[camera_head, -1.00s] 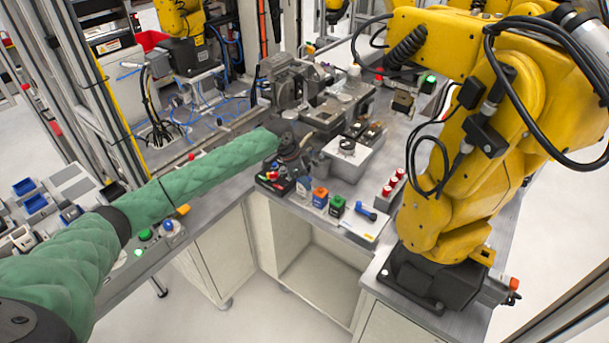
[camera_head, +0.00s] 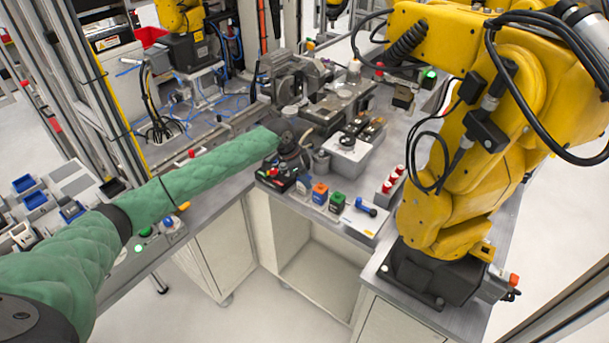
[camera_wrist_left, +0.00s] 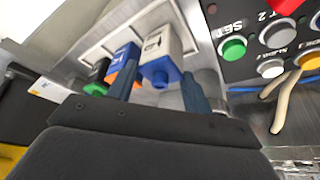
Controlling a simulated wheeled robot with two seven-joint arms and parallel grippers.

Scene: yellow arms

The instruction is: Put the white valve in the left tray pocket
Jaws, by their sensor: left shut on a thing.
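In the left wrist view a white valve (camera_wrist_left: 155,45) with a blue end (camera_wrist_left: 160,73) sits between the two dark blue fingers of my left gripper (camera_wrist_left: 160,84), which is shut on it.
A dark button panel (camera_wrist_left: 257,45) is close on the right in the left wrist view.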

